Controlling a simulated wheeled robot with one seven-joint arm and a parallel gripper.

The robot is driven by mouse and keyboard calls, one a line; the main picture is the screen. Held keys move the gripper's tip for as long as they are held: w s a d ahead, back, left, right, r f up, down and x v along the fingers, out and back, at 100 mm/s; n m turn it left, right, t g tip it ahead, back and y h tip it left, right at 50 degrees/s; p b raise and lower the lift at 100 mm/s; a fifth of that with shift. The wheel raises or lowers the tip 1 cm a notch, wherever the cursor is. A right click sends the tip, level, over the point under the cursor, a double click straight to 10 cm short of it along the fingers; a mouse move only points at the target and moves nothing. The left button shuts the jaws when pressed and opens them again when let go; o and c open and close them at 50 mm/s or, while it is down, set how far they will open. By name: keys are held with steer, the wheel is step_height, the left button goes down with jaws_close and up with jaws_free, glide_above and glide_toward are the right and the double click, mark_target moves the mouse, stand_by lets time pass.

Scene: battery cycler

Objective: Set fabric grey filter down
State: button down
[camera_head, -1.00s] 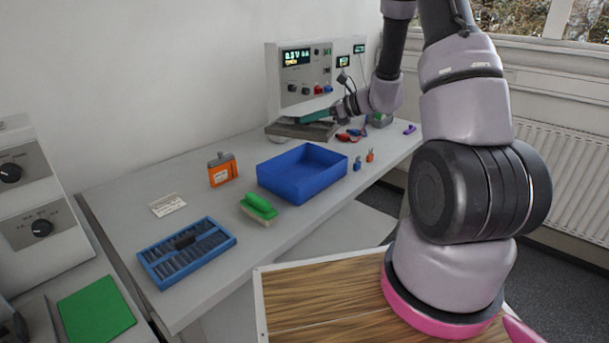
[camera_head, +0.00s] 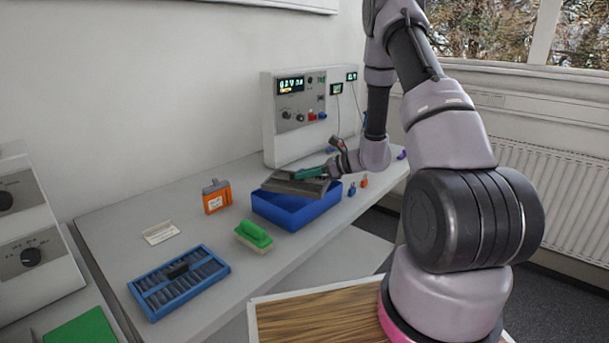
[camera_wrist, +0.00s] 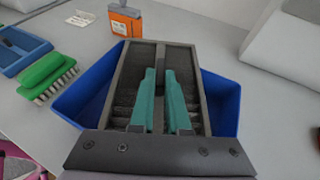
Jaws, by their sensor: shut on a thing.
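The fabric grey filter (camera_head: 293,185) is a flat framed rectangle with dark mesh. In the wrist view the filter (camera_wrist: 188,57) shows a centre bar, with my gripper (camera_wrist: 165,72) shut on that bar with its green fingers. In the head view my gripper (camera_head: 312,173) holds the filter over the blue bin (camera_head: 296,218), slightly tilted. The bin (camera_wrist: 222,100) also shows around and below the filter in the wrist view. The filter hides most of the bin's inside. I cannot tell whether the filter touches the bin's rim.
The cycler unit (camera_head: 300,112) stands behind.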

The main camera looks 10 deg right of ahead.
steer(key=shift+f, duration=0.25)
steer(key=c, duration=0.9)
jaws_free()
